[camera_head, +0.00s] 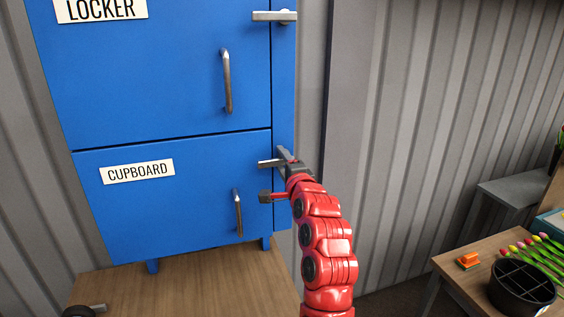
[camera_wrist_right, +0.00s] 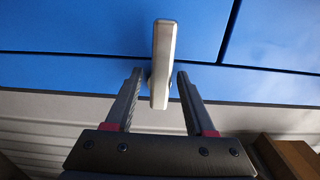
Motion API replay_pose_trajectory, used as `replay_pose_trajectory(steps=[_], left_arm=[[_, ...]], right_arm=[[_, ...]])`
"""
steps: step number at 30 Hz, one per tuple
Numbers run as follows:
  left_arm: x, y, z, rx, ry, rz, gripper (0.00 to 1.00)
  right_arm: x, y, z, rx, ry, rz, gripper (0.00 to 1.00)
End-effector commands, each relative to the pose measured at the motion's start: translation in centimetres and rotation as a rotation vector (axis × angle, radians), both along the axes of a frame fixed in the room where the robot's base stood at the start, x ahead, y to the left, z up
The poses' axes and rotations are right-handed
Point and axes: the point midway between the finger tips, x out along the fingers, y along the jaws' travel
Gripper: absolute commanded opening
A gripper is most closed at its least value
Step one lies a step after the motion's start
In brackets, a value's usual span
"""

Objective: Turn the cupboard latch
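The blue cupboard door (camera_head: 185,205) is shut and carries a "CUPBOARD" label (camera_head: 138,171). Its silver latch (camera_head: 268,163) lies about level at the door's upper right edge, partly hidden by my right gripper (camera_head: 287,162). In the right wrist view the latch (camera_wrist_right: 163,65) shows as a pale bar between the two fingers of my right gripper (camera_wrist_right: 160,76). The fingers are open, with a gap on each side of the bar. My left gripper is not in view.
The locker door (camera_head: 150,75) above has its own level latch (camera_head: 274,16). A vertical handle (camera_head: 238,212) is on the cupboard door. A wooden table (camera_head: 185,287) stands below. At right, another table holds a black divided bucket (camera_head: 522,290) and tulips (camera_head: 540,250).

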Motion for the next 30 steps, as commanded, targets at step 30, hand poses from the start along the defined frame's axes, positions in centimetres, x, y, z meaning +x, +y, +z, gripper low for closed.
replay_pose_trajectory(steps=[30], left_arm=[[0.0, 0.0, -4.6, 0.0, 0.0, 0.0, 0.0]], right_arm=[[-9.5, -3.0, -0.3, 0.001, -0.004, 0.0, 0.57]])
